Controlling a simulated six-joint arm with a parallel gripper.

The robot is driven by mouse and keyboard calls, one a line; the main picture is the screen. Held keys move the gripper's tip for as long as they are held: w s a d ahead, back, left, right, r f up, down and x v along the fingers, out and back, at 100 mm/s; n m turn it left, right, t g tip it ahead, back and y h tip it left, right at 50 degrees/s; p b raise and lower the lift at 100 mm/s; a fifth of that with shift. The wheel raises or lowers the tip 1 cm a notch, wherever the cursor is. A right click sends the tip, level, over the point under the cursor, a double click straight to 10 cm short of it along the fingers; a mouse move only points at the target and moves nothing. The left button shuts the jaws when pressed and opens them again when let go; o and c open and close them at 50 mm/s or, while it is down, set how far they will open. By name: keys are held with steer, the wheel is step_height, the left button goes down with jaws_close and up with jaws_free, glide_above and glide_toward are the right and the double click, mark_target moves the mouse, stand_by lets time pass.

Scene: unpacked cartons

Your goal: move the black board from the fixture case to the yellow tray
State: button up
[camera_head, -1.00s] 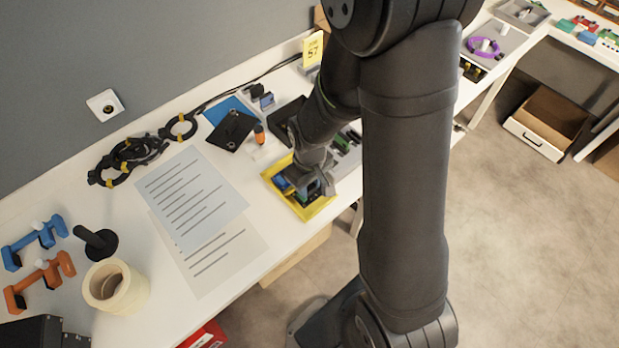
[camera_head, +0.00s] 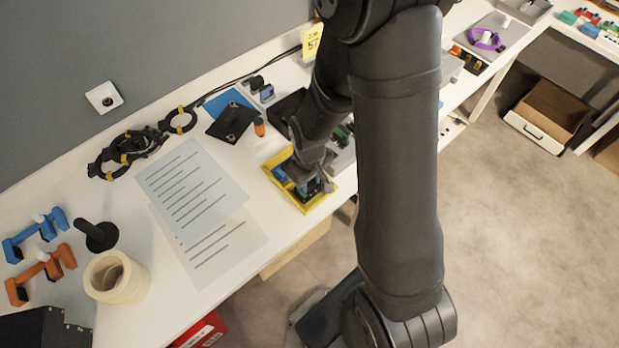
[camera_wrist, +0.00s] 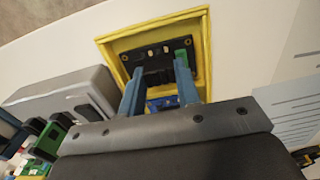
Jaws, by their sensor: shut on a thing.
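The yellow tray (camera_head: 318,203) sits at the table's front edge; it also shows in the wrist view (camera_wrist: 205,50). The black board (camera_wrist: 155,62), with a green block on it, is within the tray's rim in the wrist view, at my fingertips. My gripper (camera_wrist: 158,82) is shut on it, its two blue fingers reaching into the tray. Whether the board touches the tray floor I cannot tell. A blue part (camera_wrist: 162,103) lies in the tray, partly hidden by the fingers. A grey case (camera_wrist: 65,88) with green and black parts, seemingly the fixture case, stands beside the tray.
Paper sheets (camera_head: 190,190) lie left of the tray. A black plate (camera_head: 232,122) and an orange-tipped item (camera_head: 259,128) lie behind it. A tape roll (camera_head: 117,278) stands at the front left. My arm hides part of the table to the right.

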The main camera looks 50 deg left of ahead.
steer(key=shift+f, duration=0.45)
steer(key=o, duration=1.1)
steer(key=shift+r, duration=0.15)
step_height(320, 180, up, 17)
steer(key=shift+r, duration=0.1)
step_height(320, 180, down, 17)
steer(key=shift+f, duration=0.2)
stand_by(0.6)
steer(key=shift+r, duration=0.15)
